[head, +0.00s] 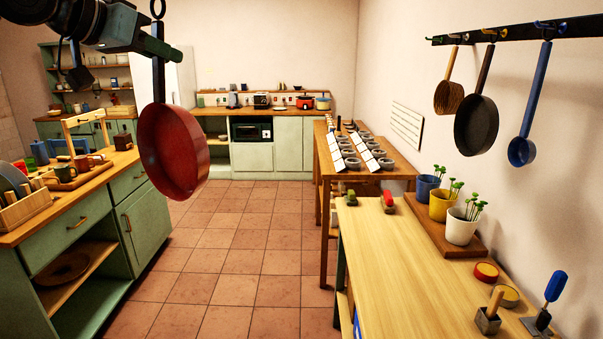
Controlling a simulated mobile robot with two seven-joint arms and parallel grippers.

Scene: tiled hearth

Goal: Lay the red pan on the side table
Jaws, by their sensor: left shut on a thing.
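The red pan (178,150) hangs in the air at the left of the head view, its dark handle up with a ring at the top and its round body tilted. My left gripper (158,46) comes in from the upper left and is shut on the handle. The pan is over the tiled floor, apart from any surface. A light wooden table (405,262) stands at the front right, and a browner wooden table (394,164) stands behind it. I cannot tell which of them is the side table. My right gripper is not in view.
Bowls (352,163) and white cards crowd the browner table. A green counter (85,225) stands left.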

